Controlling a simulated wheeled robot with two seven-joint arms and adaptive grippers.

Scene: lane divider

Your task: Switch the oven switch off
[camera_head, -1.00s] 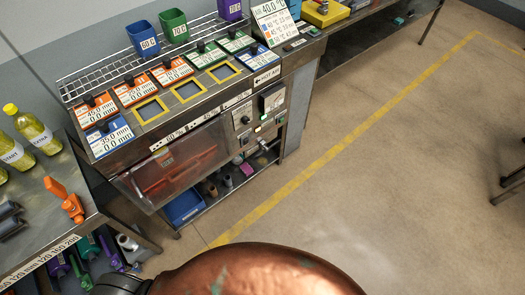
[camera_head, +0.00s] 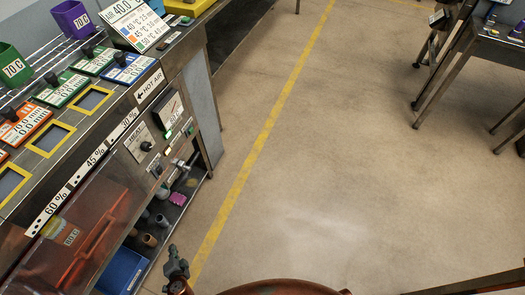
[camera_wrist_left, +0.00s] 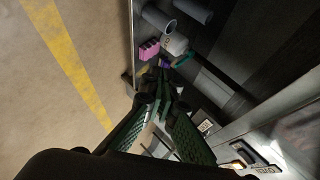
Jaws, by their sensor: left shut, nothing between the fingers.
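The oven (camera_head: 100,165) stands at the left in the head view, with a control panel at its right end. The panel has a black knob (camera_head: 146,146), a green-lit switch (camera_head: 168,135) and other small switches; I cannot tell for sure which is the oven switch. My left gripper (camera_head: 175,252) is shut and empty, upright in the picture, below the panel and apart from it. In the left wrist view, its green-padded fingers (camera_wrist_left: 163,92) meet at the tips. Panel switches (camera_wrist_left: 205,125) show to their right, one with a lit lamp (camera_wrist_left: 238,164). My right gripper is out of view.
The shelf under the oven holds a blue bin (camera_head: 122,270), grey cylinders and a pink block (camera_head: 178,198). Open floor with a yellow line (camera_head: 250,160) lies to the right. A table (camera_head: 480,50) stands at the far right.

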